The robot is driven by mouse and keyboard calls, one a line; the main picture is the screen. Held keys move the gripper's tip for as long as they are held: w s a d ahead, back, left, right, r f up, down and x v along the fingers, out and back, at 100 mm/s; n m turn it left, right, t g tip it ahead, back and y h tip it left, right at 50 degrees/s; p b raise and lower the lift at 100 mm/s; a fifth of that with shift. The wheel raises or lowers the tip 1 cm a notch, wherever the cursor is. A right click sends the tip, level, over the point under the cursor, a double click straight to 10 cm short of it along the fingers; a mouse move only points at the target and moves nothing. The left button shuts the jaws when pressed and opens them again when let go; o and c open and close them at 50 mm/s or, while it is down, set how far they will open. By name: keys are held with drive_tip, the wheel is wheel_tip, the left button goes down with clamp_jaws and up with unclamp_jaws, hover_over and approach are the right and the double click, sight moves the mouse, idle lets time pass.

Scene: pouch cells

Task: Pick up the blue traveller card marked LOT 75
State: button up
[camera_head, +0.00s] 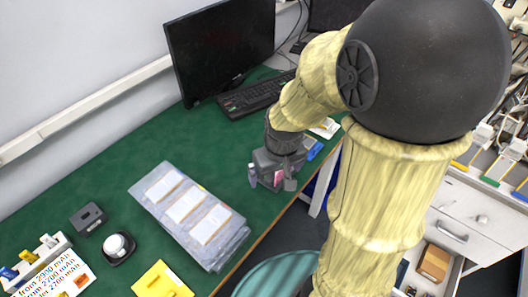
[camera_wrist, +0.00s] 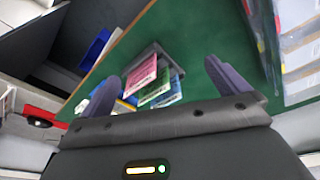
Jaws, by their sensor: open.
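My gripper (camera_wrist: 166,86) is open, its two dark fingers spread to either side of a group of cards in the wrist view. A blue card (camera_wrist: 172,97) is nearest the gripper body, with a green card (camera_wrist: 153,90) and a pink card (camera_wrist: 139,75) beside it. The cards stand in a grey holder (camera_wrist: 150,50). The fingers touch none of them as far as I can see. The lot markings are too small to read.
Clear pouches (camera_head: 190,212) with white labels lie left of the gripper. A keyboard (camera_head: 255,95) and monitor (camera_head: 222,45) stand behind. A yellow block (camera_head: 162,281) is at the front left. The green table (camera_head: 130,150) is clear toward the wall.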

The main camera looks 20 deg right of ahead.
drive_tip(key=w+r+n+g+p, duration=0.2)
drive_tip(key=w+r+n+p, duration=0.3)
drive_tip(key=w+r+p, duration=0.5)
drive_tip(key=shift+w+r+n+p, duration=0.4)
drive_tip(key=shift+r+p, duration=0.15)
drive_tip(key=shift+r, duration=0.4)
wheel_tip(320, 180, down, 12)
drive_tip(key=shift+p, duration=0.35)
drive_tip(key=shift+f, duration=0.2)
drive_tip(key=shift+w+f+p, duration=0.2)
drive_tip(key=shift+f+p, duration=0.1)
drive_tip(key=shift+f, duration=0.95)
drive_tip(key=shift+w+f+p, duration=0.15)
drive_tip(key=shift+f+p, duration=0.1)
drive_tip(key=shift+f, duration=1)
